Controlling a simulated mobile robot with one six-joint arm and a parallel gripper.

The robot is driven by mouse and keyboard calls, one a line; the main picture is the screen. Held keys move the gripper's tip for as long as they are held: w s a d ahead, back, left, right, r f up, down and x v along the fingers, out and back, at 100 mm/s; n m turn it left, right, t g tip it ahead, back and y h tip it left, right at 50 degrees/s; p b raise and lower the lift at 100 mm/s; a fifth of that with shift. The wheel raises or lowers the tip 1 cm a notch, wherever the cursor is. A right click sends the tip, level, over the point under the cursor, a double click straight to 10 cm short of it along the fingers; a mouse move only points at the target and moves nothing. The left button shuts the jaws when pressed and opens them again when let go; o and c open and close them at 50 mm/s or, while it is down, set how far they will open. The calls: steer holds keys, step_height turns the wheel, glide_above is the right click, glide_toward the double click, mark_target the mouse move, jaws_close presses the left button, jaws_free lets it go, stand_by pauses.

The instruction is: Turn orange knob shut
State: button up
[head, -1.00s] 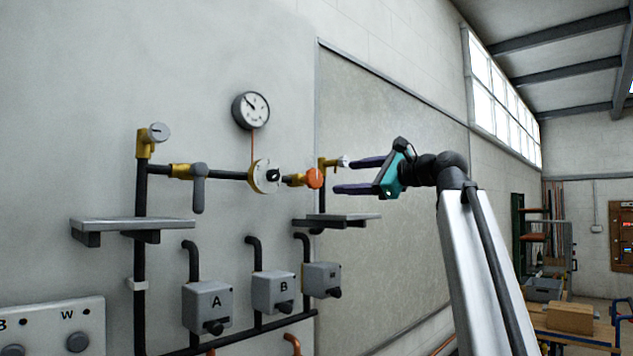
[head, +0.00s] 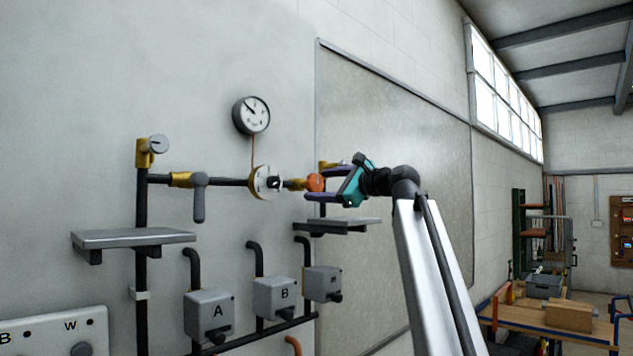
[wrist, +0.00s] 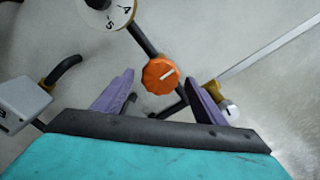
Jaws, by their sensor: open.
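The orange knob (head: 316,182) sits on the wall pipe to the right of the white dial (head: 266,182). In the wrist view the orange knob (wrist: 160,75) is a ribbed disc with a pale slanted line on its face. My gripper (head: 314,184) is open. In the wrist view its two purple fingers (wrist: 164,80) point toward the knob, one to each side of it. The knob shows ahead of and between the fingertips; I see no contact. In the head view the upper finger's tip overlaps the knob's right edge.
A grey shelf (head: 345,226) juts out below my gripper. A brass fitting with a silver cap (wrist: 220,101) is right of the knob in the wrist view. Grey boxes (head: 276,297) sit lower on the wall. A round gauge (head: 251,115) hangs above left.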

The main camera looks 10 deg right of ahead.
steer(key=shift+p+x, duration=0.4)
steer(key=shift+x, duration=1.05)
steer(key=shift+c, duration=0.2)
steer(key=c, duration=1)
